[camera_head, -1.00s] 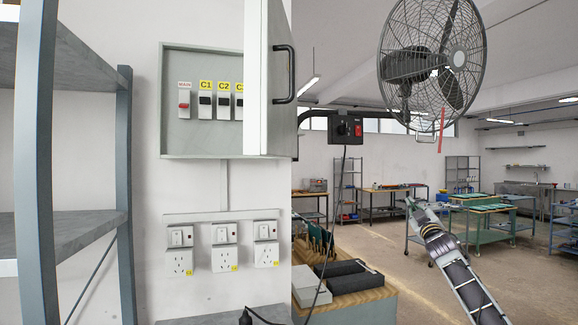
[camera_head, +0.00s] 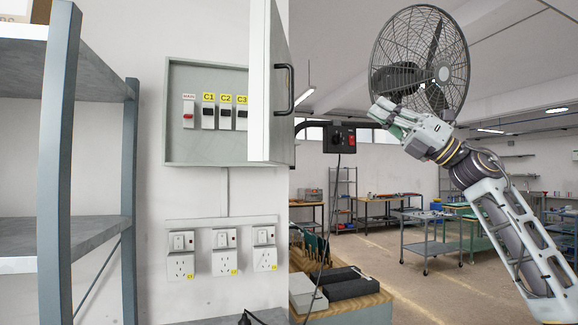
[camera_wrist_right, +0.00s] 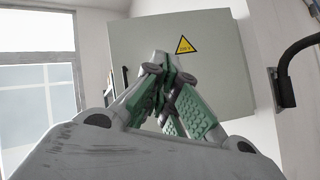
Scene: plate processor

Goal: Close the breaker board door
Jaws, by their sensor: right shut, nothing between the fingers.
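The breaker board (camera_head: 205,150) is a grey wall box in the head view, with a main switch (camera_head: 188,110) and yellow-labelled breakers C1 to C3 showing inside. Its door (camera_head: 259,80) is swung open toward me on the right side, with a black handle (camera_head: 289,90). My right gripper (camera_head: 378,112) is raised to the right of the door, in front of the fan, apart from the door. In the right wrist view the gripper (camera_wrist_right: 163,75) is shut and empty, with a grey panel (camera_wrist_right: 205,50) bearing a yellow warning sign beyond it. My left gripper is not in view.
A caged fan (camera_head: 420,60) on a wall bracket with a black switch box (camera_head: 340,138) stands behind my right gripper. Several sockets (camera_head: 225,252) sit below the board. A metal shelf (camera_head: 62,150) stands at left.

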